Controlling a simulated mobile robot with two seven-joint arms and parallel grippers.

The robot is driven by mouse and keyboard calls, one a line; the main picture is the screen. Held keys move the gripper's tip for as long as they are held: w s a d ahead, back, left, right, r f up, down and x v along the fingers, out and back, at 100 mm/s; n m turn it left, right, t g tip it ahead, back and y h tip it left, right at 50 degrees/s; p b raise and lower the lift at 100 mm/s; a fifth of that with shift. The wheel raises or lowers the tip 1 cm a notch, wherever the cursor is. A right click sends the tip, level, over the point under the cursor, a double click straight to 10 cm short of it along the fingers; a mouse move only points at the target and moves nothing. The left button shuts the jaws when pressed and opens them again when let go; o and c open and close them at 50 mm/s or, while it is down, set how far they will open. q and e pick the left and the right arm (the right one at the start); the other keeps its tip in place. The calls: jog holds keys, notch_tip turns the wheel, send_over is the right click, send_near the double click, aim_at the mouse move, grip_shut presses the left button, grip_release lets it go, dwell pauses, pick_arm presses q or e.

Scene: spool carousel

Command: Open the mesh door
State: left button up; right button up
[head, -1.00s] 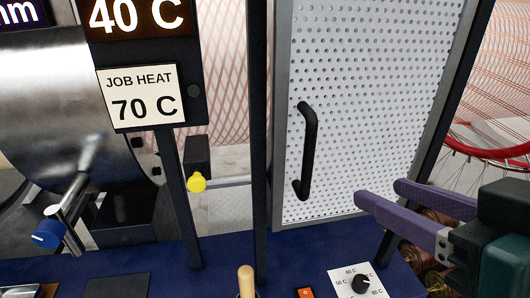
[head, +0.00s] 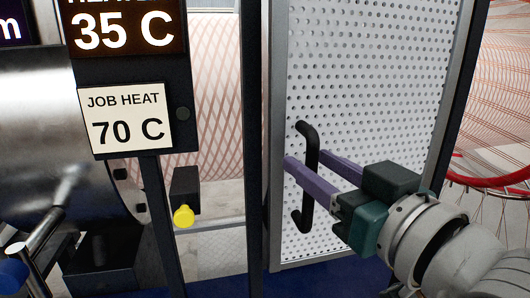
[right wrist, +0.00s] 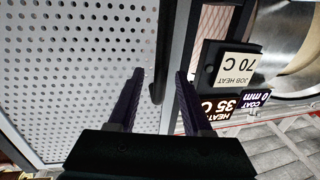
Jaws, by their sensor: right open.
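The mesh door (head: 385,65) is a white perforated panel in a grey frame, right of centre in the head view. It also fills the left of the right wrist view (right wrist: 70,70). It appears shut beside a dark post. Its black upright bar handle (head: 308,208) is near the door's left edge. My right gripper (head: 305,158) is open, its purple fingers on either side of the handle. In the right wrist view the handle (right wrist: 155,92) lies between the fingers (right wrist: 160,78), with a gap showing on the right. My left gripper is not in view.
A dark post (head: 256,130) stands left of the door. Further left are a display and JOB HEAT 70 C sign (head: 127,118), a yellow knob (head: 184,215) and a metal drum (head: 30,125). A red-rimmed wire wheel (head: 490,178) is at the right.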

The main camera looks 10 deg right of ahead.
jog(key=shift+w+a, duration=0.15)
jog(key=shift+w, duration=0.45)
grip_shut()
dwell(1.1)
